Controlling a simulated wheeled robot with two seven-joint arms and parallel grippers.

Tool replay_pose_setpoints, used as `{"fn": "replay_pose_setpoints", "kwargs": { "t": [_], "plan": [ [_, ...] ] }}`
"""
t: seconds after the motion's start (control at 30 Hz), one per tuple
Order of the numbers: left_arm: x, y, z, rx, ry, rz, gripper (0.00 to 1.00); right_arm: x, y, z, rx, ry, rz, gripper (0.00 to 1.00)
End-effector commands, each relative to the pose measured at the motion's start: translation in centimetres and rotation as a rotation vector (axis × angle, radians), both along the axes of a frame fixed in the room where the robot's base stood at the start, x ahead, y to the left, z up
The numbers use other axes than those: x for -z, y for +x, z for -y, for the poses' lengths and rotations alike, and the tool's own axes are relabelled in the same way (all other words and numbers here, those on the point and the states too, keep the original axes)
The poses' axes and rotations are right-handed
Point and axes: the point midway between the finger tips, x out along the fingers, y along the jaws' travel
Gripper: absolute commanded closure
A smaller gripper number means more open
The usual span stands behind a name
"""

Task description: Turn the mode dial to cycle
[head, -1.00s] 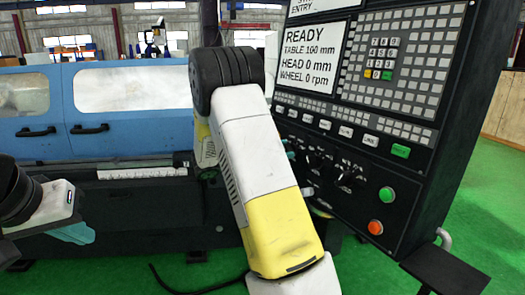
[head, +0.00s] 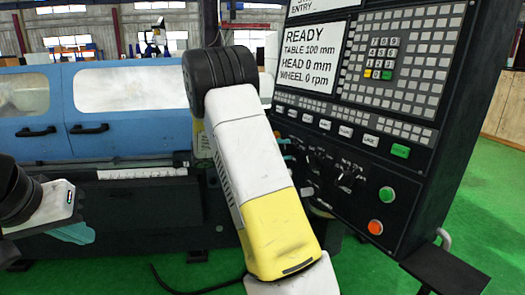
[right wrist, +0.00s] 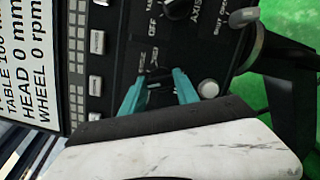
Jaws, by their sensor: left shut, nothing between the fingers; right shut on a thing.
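The control panel (head: 375,120) stands at the right in the head view, its screen (head: 312,57) showing READY. My right gripper (right wrist: 160,82) is at the panel's lower knob row in the right wrist view. Its teal fingers are shut around a small dark knob, the mode dial (right wrist: 157,97), which shows only in part between them. The dial's pointer and most of its labels cannot be read. In the head view my right arm hides most of this gripper and the dial. My left gripper (head: 75,233) is shut and empty at the lower left, away from the panel.
Other dark knobs (head: 345,178) sit right of the dial, with a green button (head: 387,195) and an orange-red button (head: 375,227) beyond. A white round button (right wrist: 208,88) is close beside my right fingers. The blue machine (head: 130,95) stands behind at the left.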

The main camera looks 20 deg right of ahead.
Motion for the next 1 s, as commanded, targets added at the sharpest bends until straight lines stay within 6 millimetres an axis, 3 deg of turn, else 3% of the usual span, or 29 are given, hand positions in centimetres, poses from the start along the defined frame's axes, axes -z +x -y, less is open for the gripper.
{"fn": "replay_pose_setpoints", "kwargs": {
  "t": [0.6, 1.0],
  "plan": [
    [0.00, 0.00, 0.00, 0.000, 0.000, 0.000, 1.00, 0.04, -0.02, -0.08, 0.098, 0.085, 0.538, 1.00],
    [0.00, 0.00, 0.00, 0.000, 0.000, 0.000, 1.00, 0.11, -0.03, -0.05, 0.132, 0.112, 0.720, 1.00]
  ]
}}
